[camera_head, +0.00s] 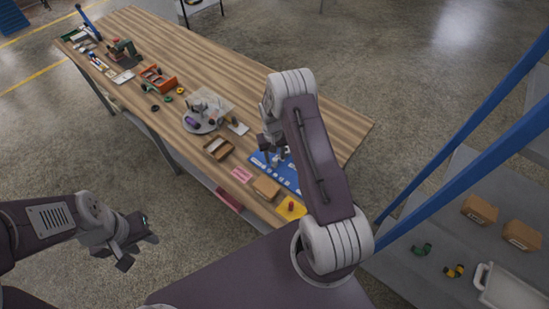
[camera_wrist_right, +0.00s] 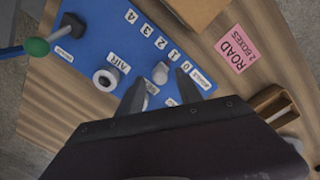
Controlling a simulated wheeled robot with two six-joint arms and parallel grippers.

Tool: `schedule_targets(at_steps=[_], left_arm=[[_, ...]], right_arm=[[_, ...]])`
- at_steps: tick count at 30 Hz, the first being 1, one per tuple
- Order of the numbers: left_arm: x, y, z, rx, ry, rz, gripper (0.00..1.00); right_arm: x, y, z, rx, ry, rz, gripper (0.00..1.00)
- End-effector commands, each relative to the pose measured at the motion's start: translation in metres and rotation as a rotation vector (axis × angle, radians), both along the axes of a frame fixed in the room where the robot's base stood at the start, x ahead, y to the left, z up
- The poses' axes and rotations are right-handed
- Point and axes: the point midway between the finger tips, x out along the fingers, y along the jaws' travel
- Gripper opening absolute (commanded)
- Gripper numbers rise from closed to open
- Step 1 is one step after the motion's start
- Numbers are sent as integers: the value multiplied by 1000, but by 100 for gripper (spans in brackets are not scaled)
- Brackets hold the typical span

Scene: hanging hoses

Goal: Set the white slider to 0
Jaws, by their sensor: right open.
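The white slider (camera_wrist_right: 160,72) is a pale rounded knob on the blue panel (camera_wrist_right: 95,35), beside the printed scale 4 to 0. It sits near the 1; its exact setting is hard to tell. My right gripper (camera_wrist_right: 160,80) is open, with one finger on each side of the knob; contact cannot be told. In the head view the right gripper (camera_head: 273,152) is over the blue panel (camera_head: 286,178) and hides part of it. My left gripper (camera_head: 136,248) hangs empty off the table's near side, its fingers apart.
The panel also holds a round white knob (camera_wrist_right: 105,79) marked AIR and a lever with a green ball (camera_wrist_right: 37,46). A pink ROAD sign (camera_wrist_right: 243,49) and a cardboard box (camera_head: 266,188) lie close by. A shelf with boxes (camera_head: 480,210) stands at the right.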

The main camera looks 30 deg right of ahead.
Motion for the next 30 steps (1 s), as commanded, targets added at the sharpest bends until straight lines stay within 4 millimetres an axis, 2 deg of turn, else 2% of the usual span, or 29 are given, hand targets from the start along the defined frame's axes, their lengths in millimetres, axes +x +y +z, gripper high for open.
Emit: schedule_targets(at_steps=[3, 6, 13, 14, 18, 30], left_arm=[[0, 0, 5, 0, 0, 0, 36], [0, 0, 5, 0, 0, 0, 36], [0, 0, 5, 0, 0, 0, 36], [0, 0, 5, 0, 0, 0, 36], [0, 0, 5, 0, 0, 0, 36], [0, 0, 5, 0, 0, 0, 36]], right_arm=[[-1, -1, -16, 0, 2, 0, 42], [0, -1, -23, 0, -1, 0, 42], [0, -1, -25, 0, -1, 0, 42], [0, -1, -25, 0, -1, 0, 40], [0, -1, -25, 0, -1, 1, 1], [0, -1, -24, 0, -1, 1, 0]])
